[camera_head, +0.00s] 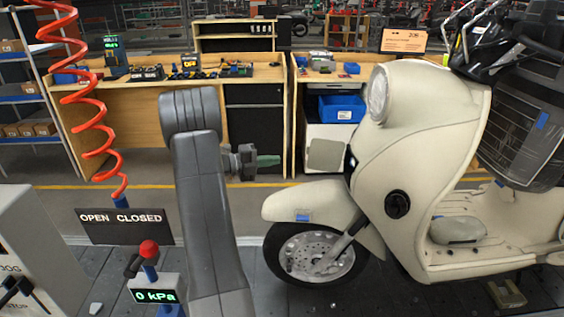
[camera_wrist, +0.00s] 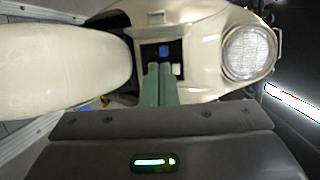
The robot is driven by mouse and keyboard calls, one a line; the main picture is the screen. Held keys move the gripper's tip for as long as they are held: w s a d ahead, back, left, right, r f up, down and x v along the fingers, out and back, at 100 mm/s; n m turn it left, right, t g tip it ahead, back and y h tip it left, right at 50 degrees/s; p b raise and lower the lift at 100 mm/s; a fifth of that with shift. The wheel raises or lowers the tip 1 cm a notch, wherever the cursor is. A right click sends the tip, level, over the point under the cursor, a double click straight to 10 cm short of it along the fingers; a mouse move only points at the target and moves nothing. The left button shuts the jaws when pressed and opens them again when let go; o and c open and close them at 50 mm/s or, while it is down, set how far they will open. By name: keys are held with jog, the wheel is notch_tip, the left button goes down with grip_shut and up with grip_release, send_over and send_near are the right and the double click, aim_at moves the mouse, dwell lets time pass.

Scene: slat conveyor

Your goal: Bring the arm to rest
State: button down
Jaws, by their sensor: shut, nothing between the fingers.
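My gripper (camera_head: 277,160) is at the end of my raised grey arm, left of the cream scooter (camera_head: 440,130). Its greenish fingers point right toward the scooter's front, over the front fender (camera_head: 315,204). In the wrist view my gripper (camera_wrist: 158,67) shows its two fingers side by side, shut and empty. The fender (camera_wrist: 62,70) lies to their left and the round headlight (camera_wrist: 248,53) to their right. A small dark panel with a blue patch shows just beyond the fingertips. I cannot tell the exact gap to the scooter.
A sign reading OPEN CLOSED (camera_head: 123,227), a 0 kPa display (camera_head: 155,295) and a red coiled hose (camera_head: 88,100) stand left of my arm. A wooden workbench (camera_head: 120,95) and a blue bin (camera_head: 341,108) are behind. A grey cabinet (camera_head: 35,255) is at far left.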

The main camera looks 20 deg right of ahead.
jog(key=shift+a, duration=0.2)
jog(key=p, duration=0.2)
send_near(313, 153)
jog(key=s+d, duration=0.3)
jog(key=d, duration=0.1)
jog(key=w, duration=0.1)
jog(key=w+d, duration=0.1)
jog(key=w, duration=0.1)
jog(key=shift+d+f, duration=0.2)
jog(key=shift+f, duration=0.2)
jog(key=shift+w+d, duration=0.15)
jog(key=shift+w, duration=0.25)
jog(key=shift+r, duration=0.1)
jog(key=shift+s, duration=0.15)
